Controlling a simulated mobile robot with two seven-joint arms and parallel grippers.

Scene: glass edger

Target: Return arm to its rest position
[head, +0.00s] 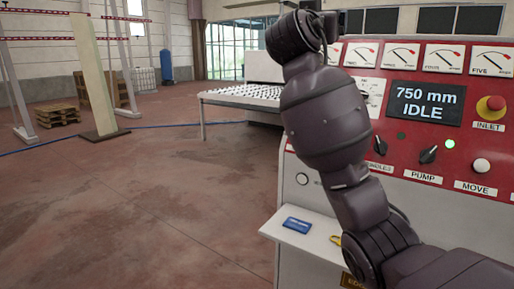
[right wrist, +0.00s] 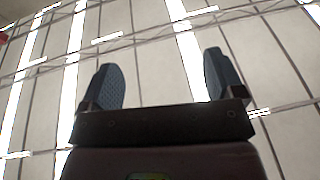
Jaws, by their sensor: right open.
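My right arm rises from the lower right of the head view and runs up past the top edge, in front of the control panel (head: 478,130). Its gripper is outside the head view. In the right wrist view my right gripper (right wrist: 163,75) is open, with its two dark fingers wide apart and nothing between them. Behind the fingers are pale ceiling panels and bright light strips, so it points upward. My left arm and left gripper are in neither view.
The panel's display (head: 426,103) reads 750 mm IDLE. A small white shelf (head: 275,226) bears a blue card (head: 297,225) and a partly hidden yellow item (head: 335,239). A roller table (head: 243,93) stands behind. The floor to the left is open, with pallets (head: 57,115) farther back.

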